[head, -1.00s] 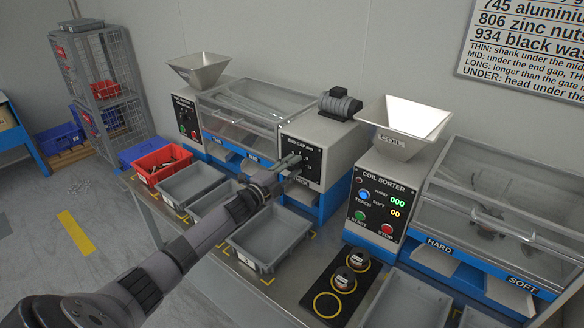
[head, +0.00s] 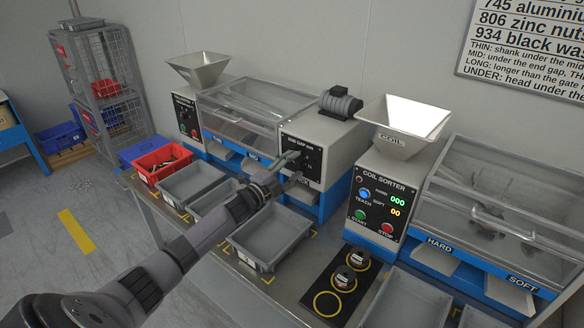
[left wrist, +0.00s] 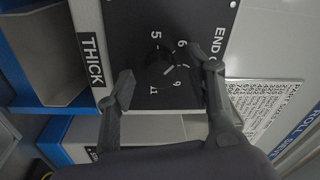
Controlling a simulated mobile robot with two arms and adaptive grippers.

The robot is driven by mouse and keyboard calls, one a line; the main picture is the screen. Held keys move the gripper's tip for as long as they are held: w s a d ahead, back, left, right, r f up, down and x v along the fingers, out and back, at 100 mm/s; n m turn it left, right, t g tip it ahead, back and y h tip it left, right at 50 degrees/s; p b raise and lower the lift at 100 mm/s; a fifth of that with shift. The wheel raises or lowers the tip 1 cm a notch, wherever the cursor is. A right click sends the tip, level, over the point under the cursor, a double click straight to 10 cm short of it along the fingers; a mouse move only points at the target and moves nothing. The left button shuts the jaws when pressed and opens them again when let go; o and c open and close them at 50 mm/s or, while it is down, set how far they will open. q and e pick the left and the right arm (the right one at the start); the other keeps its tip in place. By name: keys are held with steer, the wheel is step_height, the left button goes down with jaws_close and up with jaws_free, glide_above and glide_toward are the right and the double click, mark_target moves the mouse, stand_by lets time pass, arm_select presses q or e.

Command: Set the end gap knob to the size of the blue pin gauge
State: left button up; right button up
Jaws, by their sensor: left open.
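The end gap panel (head: 318,152) is a black plate on the grey box at the right end of the first sorter. In the left wrist view the dial plate (left wrist: 140,22) shows numerals in a ring around a dark knob (left wrist: 166,71) with a pale pointer line. My left gripper (head: 294,167) is in front of the panel. In the left wrist view its two fingers (left wrist: 161,68) are apart, one on each side of the knob; I cannot tell whether they touch it. I cannot make out a blue pin gauge. My right gripper is out of view.
Grey bins (head: 271,259) and a red bin (head: 148,178) line the bench front below my left arm. A coil sorter (head: 345,208) stands to the right, with a black board (head: 315,282) holding round pieces before it. A THICK chute (left wrist: 40,50) lies beside the panel.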

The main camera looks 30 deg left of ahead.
arm_select(q)
steer(key=shift+s, duration=0.1)
steer(key=s+a, duration=0.1)
steer(key=s, duration=1)
steer(key=shift+s+a+f, duration=0.25)
steer(key=shift+s+f, duration=0.1)
